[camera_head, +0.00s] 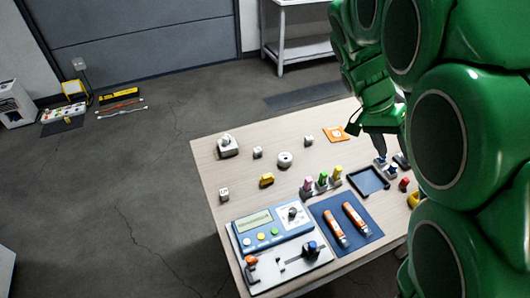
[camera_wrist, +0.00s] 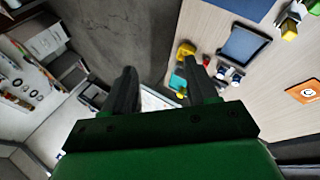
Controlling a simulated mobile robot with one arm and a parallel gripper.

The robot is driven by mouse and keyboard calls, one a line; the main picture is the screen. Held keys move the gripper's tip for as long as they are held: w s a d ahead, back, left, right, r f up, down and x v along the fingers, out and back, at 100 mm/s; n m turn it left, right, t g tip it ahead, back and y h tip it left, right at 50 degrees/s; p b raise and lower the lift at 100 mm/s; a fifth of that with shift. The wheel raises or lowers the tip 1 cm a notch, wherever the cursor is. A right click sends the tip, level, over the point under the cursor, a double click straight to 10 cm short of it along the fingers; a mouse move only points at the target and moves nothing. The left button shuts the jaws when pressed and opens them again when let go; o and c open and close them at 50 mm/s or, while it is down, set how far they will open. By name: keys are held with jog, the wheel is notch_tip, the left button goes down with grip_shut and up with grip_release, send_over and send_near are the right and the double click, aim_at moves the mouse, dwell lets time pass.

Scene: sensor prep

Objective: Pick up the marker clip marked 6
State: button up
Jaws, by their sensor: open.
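No number 6 is legible in either view, so I cannot tell which thing is the marker clip marked 6. In the head view my green arm hides part of the table's right side.
The wooden table (camera_head: 205,160) holds a blue control panel (camera_head: 262,241), a blue mat (camera_head: 357,240) with two orange-and-white tubes, a dark tray (camera_head: 368,181), an orange card (camera_head: 336,133) and a yellow piece (camera_head: 267,179). A yellow item (camera_wrist: 186,50) stands near my right finger.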

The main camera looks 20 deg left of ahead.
jog(key=w+a+f+m+t+h, duration=0.15)
jog(key=w+a+f, duration=0.35)
jog(key=w+a, duration=0.55)
jog(key=m+t, duration=0.3)
jog(key=t, duration=0.5)
send_near(257, 150)
jog(key=shift+w+d+f, duration=0.1)
jog(key=shift+w+d, duration=0.1)
jog(key=shift+w, duration=0.55)
jog(key=shift+a+f, duration=0.1)
jog(key=shift+f, duration=0.15)
jog(key=shift+s+d+x, duration=0.1)
jog(key=shift+x, duration=1.75)
jog(key=shift+s+d+x, duration=0.15)
jog(key=shift+x, duration=1.7)
grip_shut()
